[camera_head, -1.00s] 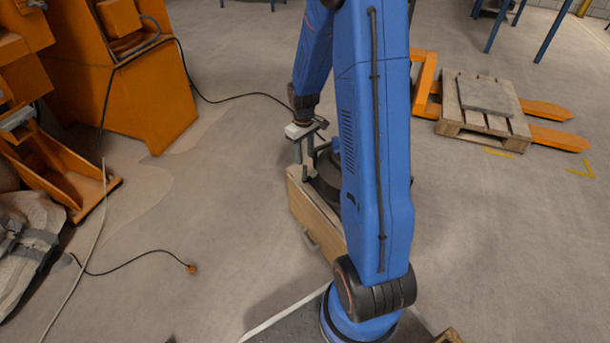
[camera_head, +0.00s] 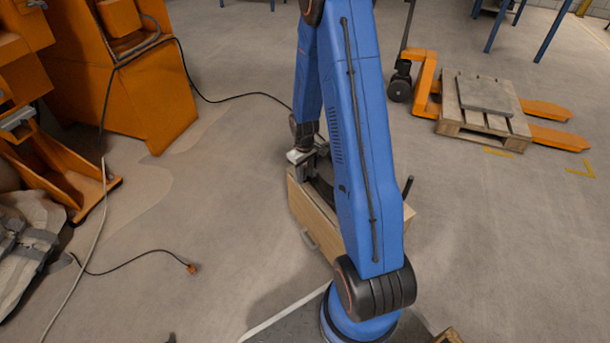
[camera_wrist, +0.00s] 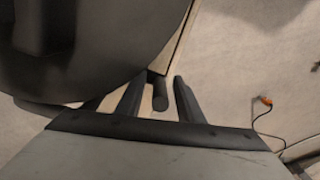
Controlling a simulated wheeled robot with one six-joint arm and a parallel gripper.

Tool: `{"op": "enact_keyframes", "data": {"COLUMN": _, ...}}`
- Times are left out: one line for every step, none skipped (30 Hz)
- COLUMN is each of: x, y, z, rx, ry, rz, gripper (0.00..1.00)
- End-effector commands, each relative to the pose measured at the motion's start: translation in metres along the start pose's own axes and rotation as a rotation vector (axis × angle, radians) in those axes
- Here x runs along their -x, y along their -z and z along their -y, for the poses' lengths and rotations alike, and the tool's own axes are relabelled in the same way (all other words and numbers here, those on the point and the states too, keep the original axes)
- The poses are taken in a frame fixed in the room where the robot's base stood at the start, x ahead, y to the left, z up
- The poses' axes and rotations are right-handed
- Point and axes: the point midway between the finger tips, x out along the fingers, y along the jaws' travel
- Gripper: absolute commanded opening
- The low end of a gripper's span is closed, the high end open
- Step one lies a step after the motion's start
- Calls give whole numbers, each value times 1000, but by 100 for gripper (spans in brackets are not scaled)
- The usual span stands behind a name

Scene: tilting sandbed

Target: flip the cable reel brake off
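The cable reel is mostly hidden behind my arm in the head view; a dark piece of it (camera_head: 322,188) shows on top of the wooden box (camera_head: 318,222). In the wrist view a large dark rounded body, seemingly the reel (camera_wrist: 90,50), fills the upper left. A short dark round-ended lever, likely the brake (camera_wrist: 160,93), stands out between my fingertips. My gripper (camera_wrist: 157,95) is open, with a finger on either side of the lever and gaps showing. In the head view my gripper (camera_head: 306,165) is low at the box's far left end.
A black upright handle (camera_head: 408,187) rises at the box's right side. Orange machines (camera_head: 145,90) stand at the left. A black cable with an orange end (camera_head: 191,268) lies on the floor. A pallet (camera_head: 485,120) on an orange pallet jack is at the right.

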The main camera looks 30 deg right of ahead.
Motion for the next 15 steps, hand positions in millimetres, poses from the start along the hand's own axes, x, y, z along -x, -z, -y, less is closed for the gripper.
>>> {"op": "enact_keyframes", "data": {"x": 0, "y": 0, "z": 0, "rx": 0, "ry": 0, "rz": 0, "gripper": 34}}
{"op": "enact_keyframes", "data": {"x": 0, "y": 0, "z": 0, "rx": 0, "ry": 0, "rz": 0, "gripper": 34}}
{"op": "enact_keyframes", "data": {"x": 0, "y": 0, "z": 0, "rx": 0, "ry": 0, "rz": 0, "gripper": 34}}
{"op": "enact_keyframes", "data": {"x": 0, "y": 0, "z": 0, "rx": 0, "ry": 0, "rz": 0, "gripper": 34}}
{"op": "enact_keyframes", "data": {"x": 0, "y": 0, "z": 0, "rx": 0, "ry": 0, "rz": 0, "gripper": 34}}
{"op": "enact_keyframes", "data": {"x": 0, "y": 0, "z": 0, "rx": 0, "ry": 0, "rz": 0, "gripper": 27}}
{"op": "enact_keyframes", "data": {"x": 0, "y": 0, "z": 0, "rx": 0, "ry": 0, "rz": 0, "gripper": 20}}
{"op": "enact_keyframes", "data": {"x": 0, "y": 0, "z": 0, "rx": 0, "ry": 0, "rz": 0, "gripper": 13}}
{"op": "enact_keyframes", "data": {"x": 0, "y": 0, "z": 0, "rx": 0, "ry": 0, "rz": 0, "gripper": 3}}
{"op": "enact_keyframes", "data": {"x": 0, "y": 0, "z": 0, "rx": 0, "ry": 0, "rz": 0, "gripper": 0}}
{"op": "enact_keyframes", "data": {"x": 0, "y": 0, "z": 0, "rx": 0, "ry": 0, "rz": 0, "gripper": 0}}
{"op": "enact_keyframes", "data": {"x": 0, "y": 0, "z": 0, "rx": 0, "ry": 0, "rz": 0, "gripper": 0}}
{"op": "enact_keyframes", "data": {"x": 0, "y": 0, "z": 0, "rx": 0, "ry": 0, "rz": 0, "gripper": 0}}
{"op": "enact_keyframes", "data": {"x": 0, "y": 0, "z": 0, "rx": 0, "ry": 0, "rz": 1, "gripper": 0}}
{"op": "enact_keyframes", "data": {"x": 0, "y": 0, "z": 0, "rx": 0, "ry": 1, "rz": 4, "gripper": 0}}
